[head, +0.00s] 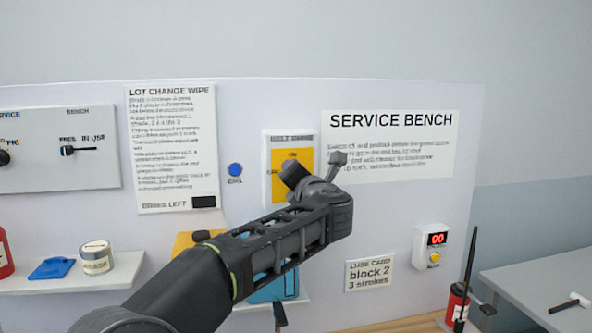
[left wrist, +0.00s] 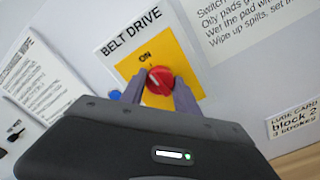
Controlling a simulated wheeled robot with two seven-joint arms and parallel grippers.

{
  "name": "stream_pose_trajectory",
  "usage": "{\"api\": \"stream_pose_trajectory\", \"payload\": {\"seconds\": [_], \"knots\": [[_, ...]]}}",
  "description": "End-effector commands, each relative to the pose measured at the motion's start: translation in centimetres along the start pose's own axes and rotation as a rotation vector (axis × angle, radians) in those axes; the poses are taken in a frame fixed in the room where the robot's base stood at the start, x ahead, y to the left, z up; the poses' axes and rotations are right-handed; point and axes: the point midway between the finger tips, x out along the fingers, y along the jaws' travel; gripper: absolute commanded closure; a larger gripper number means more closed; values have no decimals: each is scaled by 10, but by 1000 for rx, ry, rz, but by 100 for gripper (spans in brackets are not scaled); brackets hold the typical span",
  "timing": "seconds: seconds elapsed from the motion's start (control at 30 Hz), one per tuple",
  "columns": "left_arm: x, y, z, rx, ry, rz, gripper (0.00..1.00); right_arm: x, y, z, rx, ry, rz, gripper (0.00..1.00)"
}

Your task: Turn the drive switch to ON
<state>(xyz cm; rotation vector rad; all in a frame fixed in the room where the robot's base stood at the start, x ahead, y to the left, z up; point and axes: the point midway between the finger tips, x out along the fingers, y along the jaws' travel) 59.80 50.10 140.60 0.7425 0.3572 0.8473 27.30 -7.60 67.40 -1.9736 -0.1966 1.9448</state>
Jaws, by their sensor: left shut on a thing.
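The belt drive switch is a red round knob (left wrist: 160,80) on a yellow plate (left wrist: 187,67) of a white panel labelled BELT DRIVE (left wrist: 116,48). In the left wrist view the word ON is printed above the knob. My left gripper (left wrist: 157,90) is shut on the knob, one finger on each side of it. In the head view the yellow plate (head: 281,160) shows behind my left gripper (head: 315,168), which hides the knob. I cannot tell exactly which way the knob points. My right gripper is not in view.
A blue button (head: 235,169) is left of the switch panel. A counter box (head: 432,246) reading 00 is at the right. A shelf (head: 125,272) at lower left holds a jar (head: 97,257) and a blue pad (head: 52,268). A red can (head: 456,303) stands at lower right.

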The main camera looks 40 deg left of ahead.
Motion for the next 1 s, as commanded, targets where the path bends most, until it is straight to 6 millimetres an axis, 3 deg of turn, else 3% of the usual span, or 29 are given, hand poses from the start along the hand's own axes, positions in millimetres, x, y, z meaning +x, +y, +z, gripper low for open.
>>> {"api": "stream_pose_trajectory", "payload": {"seconds": [0.3, 0.73, 0.77, 1.0], "knots": [[0, 0, 0, 108, 0, -1, 100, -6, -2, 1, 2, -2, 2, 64], [0, -1, 0, 118, 0, 0, 100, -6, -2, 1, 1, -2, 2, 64], [0, -1, 0, 118, 0, 0, 60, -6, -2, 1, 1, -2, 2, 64], [0, -1, 0, 116, 0, 0, 41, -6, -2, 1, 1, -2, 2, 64]]}}
